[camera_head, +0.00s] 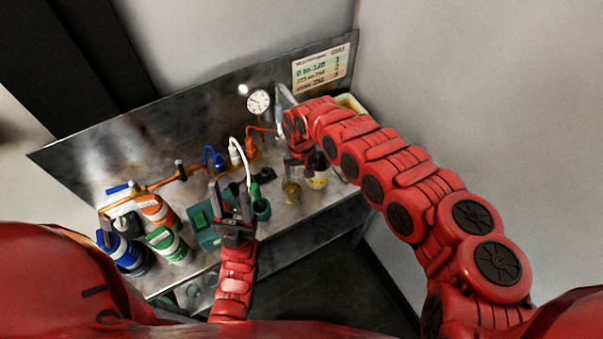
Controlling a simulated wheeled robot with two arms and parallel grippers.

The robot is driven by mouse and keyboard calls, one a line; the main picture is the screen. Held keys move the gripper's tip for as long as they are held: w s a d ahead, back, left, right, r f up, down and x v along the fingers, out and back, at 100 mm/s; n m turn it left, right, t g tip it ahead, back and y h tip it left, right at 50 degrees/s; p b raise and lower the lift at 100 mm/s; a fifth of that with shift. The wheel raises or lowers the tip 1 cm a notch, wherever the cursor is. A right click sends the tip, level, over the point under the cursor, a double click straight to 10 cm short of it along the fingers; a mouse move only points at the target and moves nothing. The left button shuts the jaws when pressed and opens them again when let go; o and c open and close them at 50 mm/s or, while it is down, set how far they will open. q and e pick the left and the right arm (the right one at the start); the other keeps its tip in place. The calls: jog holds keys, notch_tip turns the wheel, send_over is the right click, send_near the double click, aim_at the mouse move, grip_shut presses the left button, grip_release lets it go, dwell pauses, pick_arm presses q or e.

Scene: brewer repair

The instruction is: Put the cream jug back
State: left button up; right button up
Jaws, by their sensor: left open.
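I cannot pick out the cream jug for sure. A cream-rimmed container (350,103) shows in part at the bench's far right end, behind my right arm. My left gripper (231,200) is open, its fingers pointing up the picture, over the front of the bench beside a teal cup (262,210). I see nothing held between its fingers. My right gripper (300,157) is small and dark at the back right, near a dark bottle with a pale yellow label (317,181). Its fingers are too hidden to read.
The metal bench (283,216) has a back panel with a gauge (258,102) and a sign (321,69). Orange, green and blue canisters (157,211) crowd the left. A teal box (203,228) and a brass-coloured cup (291,192) stand near the front. Hoses rise mid-bench.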

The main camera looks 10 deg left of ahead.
jog(key=shift+r, duration=0.4)
notch_tip(320, 180, up, 10)
jog(key=b, duration=0.3)
jog(key=shift+r, duration=0.2)
jog(key=shift+r+b, duration=0.35)
jog(key=shift+r, duration=0.2)
